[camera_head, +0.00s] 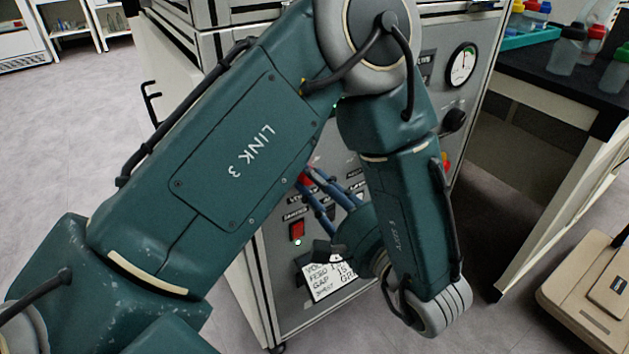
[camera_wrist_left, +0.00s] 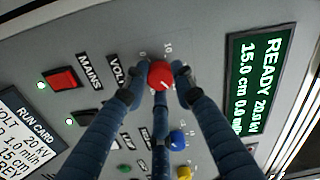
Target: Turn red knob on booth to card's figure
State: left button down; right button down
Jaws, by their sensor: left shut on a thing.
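The red knob (camera_wrist_left: 160,74) sits on the booth's grey panel in the left wrist view. The blue fingers of my left gripper (camera_wrist_left: 158,90) close around it, one on each side and one below. In the head view the fingers (camera_head: 318,190) reach the panel, and a bit of the red knob (camera_head: 304,179) shows behind my arm. The run card (camera_wrist_left: 20,130) lists 20 kV and other values, partly cut off. It also shows in the head view (camera_head: 322,288), partly covered. The green display (camera_wrist_left: 255,85) reads READY, 20.0 kV, 15.0 cm and 0.0 ml. My right gripper is out of view.
A red mains switch (camera_wrist_left: 62,79) with a lit green lamp is left of the knob. Blue (camera_wrist_left: 177,140) and yellow (camera_wrist_left: 184,172) knobs sit below it. A round gauge (camera_head: 462,64) is higher on the booth. A dark bench (camera_head: 545,75) with bottles stands right.

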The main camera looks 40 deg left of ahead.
pick_arm(q)
jog(key=c, duration=1.4)
grip_release()
jog(key=v, duration=0.7)
jog(key=shift+d, duration=0.25)
